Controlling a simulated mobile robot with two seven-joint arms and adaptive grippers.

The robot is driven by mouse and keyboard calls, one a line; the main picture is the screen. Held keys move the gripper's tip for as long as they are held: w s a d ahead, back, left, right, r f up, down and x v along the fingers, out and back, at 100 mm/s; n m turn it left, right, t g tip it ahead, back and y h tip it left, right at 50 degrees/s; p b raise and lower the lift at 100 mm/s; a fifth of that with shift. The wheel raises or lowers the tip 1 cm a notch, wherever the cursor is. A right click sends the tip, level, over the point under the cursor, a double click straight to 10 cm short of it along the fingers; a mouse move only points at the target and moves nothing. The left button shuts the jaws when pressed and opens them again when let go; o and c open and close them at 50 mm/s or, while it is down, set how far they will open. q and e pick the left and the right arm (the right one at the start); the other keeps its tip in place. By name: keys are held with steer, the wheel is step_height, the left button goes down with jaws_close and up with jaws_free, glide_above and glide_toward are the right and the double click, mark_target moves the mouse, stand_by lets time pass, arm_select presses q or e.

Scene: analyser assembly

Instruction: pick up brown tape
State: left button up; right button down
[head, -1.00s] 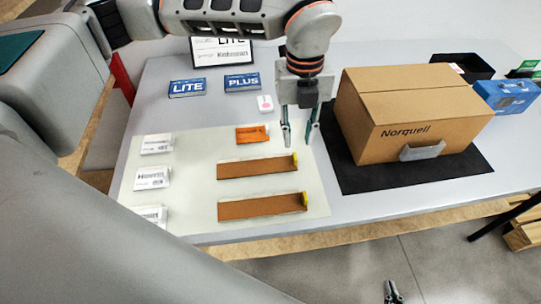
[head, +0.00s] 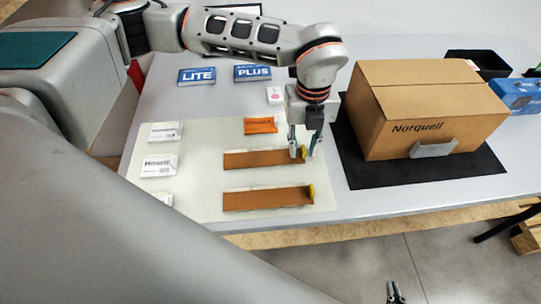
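Two flat brown tape strips lie on the pale mat, each with a yellow piece at its right end. The upper strip (head: 258,160) is nearer the back, and the lower strip (head: 265,199) is nearer the front edge. My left gripper (head: 303,152) points down at the right end of the upper strip. Its fingers are apart, one on each side of the yellow end as seen here. I cannot tell whether they touch it. My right gripper (head: 394,295) shows only as a small tip at the bottom edge, over the floor.
A Norquell carton (head: 425,105) stands on a black mat (head: 400,176) to the right of my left gripper. An orange packet (head: 260,125) and several white packets lie on the pale mat (head: 205,185). Blue LITE (head: 196,76) and PLUS (head: 252,73) boxes are behind.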

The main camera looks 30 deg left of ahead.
arm_select(q)
jaws_close()
steer(key=shift+r, duration=0.1)
